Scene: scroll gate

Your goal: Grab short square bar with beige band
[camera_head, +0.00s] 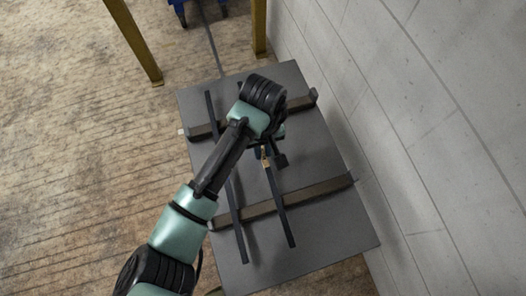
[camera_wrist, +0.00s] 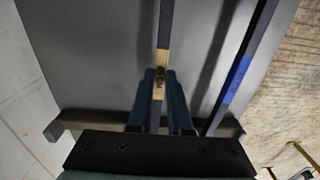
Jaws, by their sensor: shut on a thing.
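The short square bar with the beige band is dark and thin; in the head view its band (camera_head: 266,162) shows just below my gripper (camera_head: 264,149), and its dark length (camera_head: 280,208) runs down over the lower crosspiece. In the wrist view the beige band (camera_wrist: 161,62) lies between the two fingers of my gripper (camera_wrist: 159,84), which are shut on the bar there. The bar's far part (camera_wrist: 166,22) runs up out of that picture. I cannot tell whether the bar is lifted off the crosspieces.
A longer dark bar (camera_head: 234,215) lies to the left, with a blue band (camera_wrist: 237,80) seen in the wrist view. Two brown crosspieces (camera_head: 318,190) span the grey table (camera_head: 335,235). A pale block wall (camera_head: 420,130) stands close on the right. Yellow posts (camera_head: 258,28) stand behind.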

